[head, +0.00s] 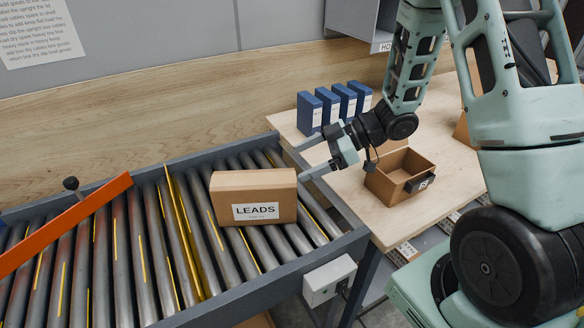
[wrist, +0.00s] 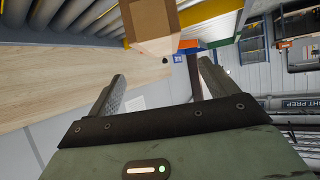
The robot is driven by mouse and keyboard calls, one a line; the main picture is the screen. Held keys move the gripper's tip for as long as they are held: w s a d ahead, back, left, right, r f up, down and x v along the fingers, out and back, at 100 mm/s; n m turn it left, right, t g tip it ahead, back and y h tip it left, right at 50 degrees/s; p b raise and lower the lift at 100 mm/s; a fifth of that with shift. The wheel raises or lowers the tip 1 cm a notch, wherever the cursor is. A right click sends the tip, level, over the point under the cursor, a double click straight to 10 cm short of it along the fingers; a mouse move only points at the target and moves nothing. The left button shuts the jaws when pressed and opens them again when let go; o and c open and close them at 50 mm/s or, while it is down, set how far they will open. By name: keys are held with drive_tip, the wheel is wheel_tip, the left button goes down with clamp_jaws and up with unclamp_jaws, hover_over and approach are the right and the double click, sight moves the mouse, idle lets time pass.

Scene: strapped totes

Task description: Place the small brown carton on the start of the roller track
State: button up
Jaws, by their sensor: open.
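The small brown carton (head: 253,197), with a white label reading LEADS, sits upright on the roller track (head: 190,313) at its right end, near the bench. My gripper (head: 304,159) is just right of the carton, fingers spread and pointing left at it. In the wrist view my gripper (wrist: 161,72) is open with nothing between the fingertips. The carton (wrist: 152,18) shows beyond them at the top of that view, apart from the fingers. The carton's underside is hidden.
A wooden bench (head: 440,155) at right holds several blue boxes (head: 330,106) and an open cardboard bin (head: 400,172). An orange bar (head: 66,226) crosses the track at left, and a yellow strip (head: 184,235) runs across it left of the carton. A grey box (head: 329,280) hangs on the near rail.

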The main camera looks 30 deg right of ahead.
drive_tip(key=w+a+h, duration=0.1)
drive_tip(key=w+a+r+t+h, duration=0.1)
drive_tip(key=w+a, duration=0.1)
drive_tip(key=w+a+r+m+h, duration=0.1)
drive_tip(key=shift+w+a+r+t+h, duration=0.15)
drive_tip(key=shift+w+r+t+h, duration=0.05)
drive_tip(key=shift+t+h, duration=0.2)
drive_tip(key=a+h, duration=0.1)
drive_tip(key=s+a+r+m+h, duration=0.2)
drive_tip(key=a, duration=0.1)
drive_tip(key=shift+r, duration=0.1)
drive_tip(key=s+a+r+m+g+h, duration=0.1)
drive_tip(key=s+a+g+h, duration=0.1)
drive_tip(key=s, duration=1)
drive_tip(key=s+a+r+m+g+h, duration=0.1)
drive_tip(key=s+a+g, duration=0.3)
drive_tip(key=s, duration=0.9)
drive_tip(key=shift+a+r+g+h, duration=0.4)
drive_tip(key=shift+a+r, duration=0.15)
drive_tip(key=shift+a, duration=0.05)
